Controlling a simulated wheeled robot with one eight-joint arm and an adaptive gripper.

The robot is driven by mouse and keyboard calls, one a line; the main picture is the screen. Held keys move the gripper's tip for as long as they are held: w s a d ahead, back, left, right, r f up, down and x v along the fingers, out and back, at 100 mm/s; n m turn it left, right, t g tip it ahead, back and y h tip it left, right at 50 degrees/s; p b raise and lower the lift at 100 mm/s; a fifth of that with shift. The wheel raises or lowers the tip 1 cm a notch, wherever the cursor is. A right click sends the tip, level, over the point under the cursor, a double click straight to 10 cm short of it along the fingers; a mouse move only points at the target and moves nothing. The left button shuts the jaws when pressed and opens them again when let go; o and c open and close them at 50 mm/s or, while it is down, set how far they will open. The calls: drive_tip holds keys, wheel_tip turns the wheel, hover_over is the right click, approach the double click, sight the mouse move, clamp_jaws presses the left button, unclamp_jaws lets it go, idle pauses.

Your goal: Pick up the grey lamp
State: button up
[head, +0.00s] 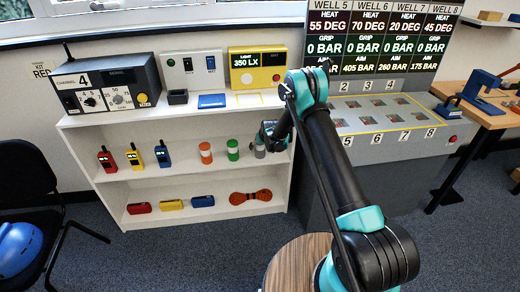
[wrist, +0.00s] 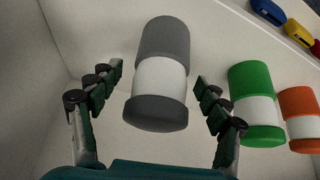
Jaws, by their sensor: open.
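The grey lamp (wrist: 160,75) is a cylinder with grey ends and a white middle band. In the wrist view it stands between the two open fingers of my gripper (wrist: 158,92), with a gap on each side. In the head view the grey lamp (head: 259,148) is on the middle shelf at the right, partly hidden by my gripper (head: 270,135) and arm. My gripper is open and empty around the lamp.
A green lamp (wrist: 256,105) stands close beside my right finger, and an orange lamp (wrist: 299,117) is beyond it. The white shelf unit (head: 190,226) has a side wall close to the lamp. Radios, such as the blue one (head: 162,154), stand farther left.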

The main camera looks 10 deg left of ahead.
drive_tip(key=shift+w+f, duration=0.1)
drive_tip(key=shift+f, duration=0.1)
drive_tip(key=shift+c, duration=0.4)
drive_tip(key=c, duration=1.5)
drive_tip(key=shift+a+r, duration=0.1)
drive_tip(key=shift+r, duration=0.05)
